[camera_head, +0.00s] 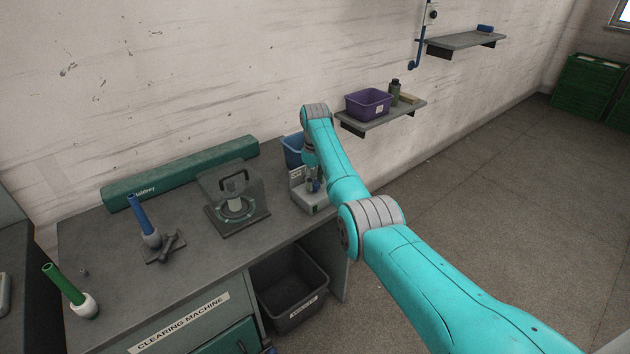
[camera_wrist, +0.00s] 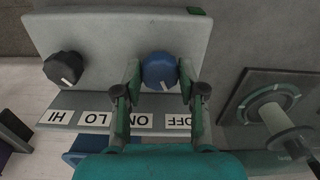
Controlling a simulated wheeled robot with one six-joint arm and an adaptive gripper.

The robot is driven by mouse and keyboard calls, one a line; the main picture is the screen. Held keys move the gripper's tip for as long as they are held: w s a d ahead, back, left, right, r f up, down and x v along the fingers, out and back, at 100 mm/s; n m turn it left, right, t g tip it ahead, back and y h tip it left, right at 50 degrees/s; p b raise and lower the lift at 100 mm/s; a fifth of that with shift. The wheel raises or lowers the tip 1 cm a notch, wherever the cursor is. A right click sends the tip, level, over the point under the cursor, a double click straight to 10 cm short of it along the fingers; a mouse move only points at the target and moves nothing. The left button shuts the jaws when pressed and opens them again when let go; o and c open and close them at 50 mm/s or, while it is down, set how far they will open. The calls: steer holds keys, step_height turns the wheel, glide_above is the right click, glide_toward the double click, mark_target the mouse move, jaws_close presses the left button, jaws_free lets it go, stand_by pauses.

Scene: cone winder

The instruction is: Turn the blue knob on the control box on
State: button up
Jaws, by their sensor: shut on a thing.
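The control box (camera_head: 312,203) stands at the right end of the bench in the head view. It fills the upper left of the wrist view (camera_wrist: 110,30), with upside-down labels HI, LO, ON and OFF along its edge. The blue knob (camera_wrist: 160,68) sits between the two fingers of my gripper (camera_wrist: 160,76), which is shut on it. Its white mark points down and slightly right in the wrist view, between the ON and OFF labels. In the head view my gripper (camera_head: 314,184) is over the box, and the knob is mostly hidden.
A black knob (camera_wrist: 63,69) is beside the blue one. A clearing device (camera_head: 236,205) is left of the box, and a blue bin (camera_head: 291,150) is behind it. A shelf (camera_head: 385,122) with a purple bin (camera_head: 368,104) is on the wall. A black bin (camera_head: 290,290) is below.

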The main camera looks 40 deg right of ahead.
mark_target(314, 183)
steer(key=m, duration=0.6)
steer(key=shift+a, duration=0.1)
steer(key=m, duration=0.5)
steer(key=shift+m, duration=0.4)
steer(key=o, duration=1.1)
steer(key=shift+o, duration=0.2)
step_height(314, 183, up, 12)
stand_by(0.4)
